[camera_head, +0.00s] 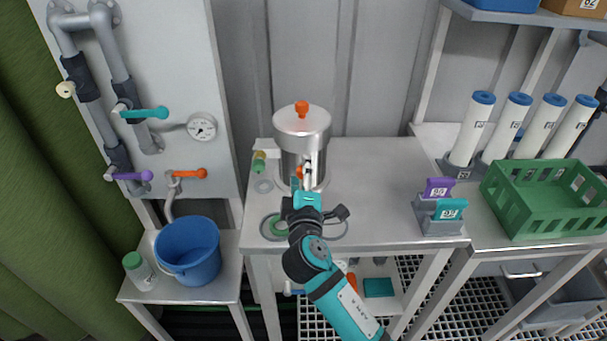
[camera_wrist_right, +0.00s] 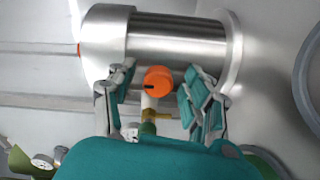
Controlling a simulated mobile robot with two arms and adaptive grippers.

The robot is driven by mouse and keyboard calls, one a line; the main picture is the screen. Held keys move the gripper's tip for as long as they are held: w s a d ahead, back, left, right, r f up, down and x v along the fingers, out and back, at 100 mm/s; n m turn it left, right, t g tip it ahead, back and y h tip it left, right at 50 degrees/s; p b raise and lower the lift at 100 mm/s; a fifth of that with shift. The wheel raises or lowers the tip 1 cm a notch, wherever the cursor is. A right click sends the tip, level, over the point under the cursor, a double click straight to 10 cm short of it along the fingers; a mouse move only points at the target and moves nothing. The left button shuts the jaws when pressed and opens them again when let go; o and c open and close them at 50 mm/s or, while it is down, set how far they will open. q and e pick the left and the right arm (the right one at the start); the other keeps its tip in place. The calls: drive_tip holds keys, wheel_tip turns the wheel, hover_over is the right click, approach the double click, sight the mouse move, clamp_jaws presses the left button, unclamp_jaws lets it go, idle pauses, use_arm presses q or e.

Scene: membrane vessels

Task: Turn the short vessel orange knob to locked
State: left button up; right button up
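The short steel vessel (camera_head: 291,130) stands upright at the back left of the middle table, with an orange knob on its lid (camera_head: 301,107). A second orange knob (camera_wrist_right: 158,80) sits low on its front; a short black mark shows on its face in the right wrist view. My right gripper (camera_head: 304,188) is in front of the vessel at the height of this knob. In the right wrist view its fingers (camera_wrist_right: 157,85) are apart, one on each side of the knob, with gaps between. In the head view the gripper partly hides the knob. My left gripper is not in view.
A green crate (camera_head: 492,203) and several blue-capped tubes (camera_head: 470,130) stand at the right. A grey holder (camera_head: 437,226) with purple and teal pieces is at the table's front right. Hoses and rings lie near the gripper. A blue bucket (camera_head: 188,257) stands lower left.

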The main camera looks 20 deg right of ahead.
drive_tip(key=v, duration=1.2)
drive_tip(key=shift+r, duration=0.1)
drive_tip(key=shift+s, duration=0.1)
